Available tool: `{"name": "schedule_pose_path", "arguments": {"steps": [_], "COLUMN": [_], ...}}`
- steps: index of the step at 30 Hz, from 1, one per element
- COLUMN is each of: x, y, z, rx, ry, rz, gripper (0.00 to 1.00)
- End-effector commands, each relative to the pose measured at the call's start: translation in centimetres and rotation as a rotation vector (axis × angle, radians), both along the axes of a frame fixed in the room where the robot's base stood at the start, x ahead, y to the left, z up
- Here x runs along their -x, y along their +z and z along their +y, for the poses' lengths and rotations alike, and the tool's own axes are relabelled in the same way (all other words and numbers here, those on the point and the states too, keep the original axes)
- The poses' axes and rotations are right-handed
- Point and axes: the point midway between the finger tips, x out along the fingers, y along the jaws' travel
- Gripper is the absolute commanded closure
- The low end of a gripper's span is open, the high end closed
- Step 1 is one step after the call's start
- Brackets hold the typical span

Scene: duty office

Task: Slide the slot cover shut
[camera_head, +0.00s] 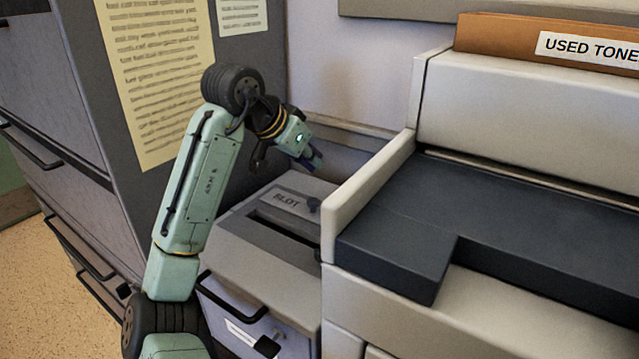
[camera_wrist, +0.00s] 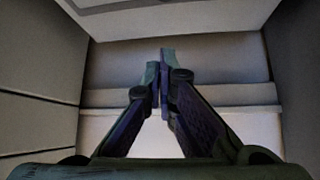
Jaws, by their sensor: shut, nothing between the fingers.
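A grey box (camera_head: 230,232) stands between the filing cabinet and the copier. Its top carries the printed word SLOT and a dark long slot (camera_head: 282,229), part of which shows open. A small dark knob (camera_head: 313,205) sits at the right of the label, near the copier's side; I take it to be on the slot cover, whose edges I cannot make out clearly. My gripper (camera_head: 317,163) is above and behind the knob, apart from it, with its fingers shut and empty. The shut fingertips also show in the wrist view (camera_wrist: 161,72); the knob and slot are not recognisable there.
The copier (camera_head: 345,200) stands close on the right, its pale side wall beside the box. The cabinet (camera_head: 95,215) with papers on its side is at the left. A black handle (camera_head: 228,305) juts from the box's front. An orange-brown box labelled USED TONE (camera_head: 490,35) sits on the copier.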

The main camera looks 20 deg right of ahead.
Motion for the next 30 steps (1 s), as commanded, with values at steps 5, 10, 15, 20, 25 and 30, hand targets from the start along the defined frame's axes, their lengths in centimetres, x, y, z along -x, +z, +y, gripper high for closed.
{"name": "schedule_pose_path", "arguments": {"steps": [5,10,15,20,25,30], "x": [-0.5,-1.6,-2.8,-2.6,-1.6,-1.3], "y": [-1.2,-3.7,-6.4,-7.4,-7.9,-8.0], "z": [-1.0,-2.9,-5.1,-4.3,-2.8,-2.4], "rx": [-0.001,0.000,-0.002,0.000,0.000,0.000], "ry": [-0.001,0.000,0.000,0.005,0.001,0.000], "rz": [0.003,0.003,0.003,-0.001,0.000,0.000], "gripper": [1.00,1.00,1.00,1.00,1.00,1.00]}}
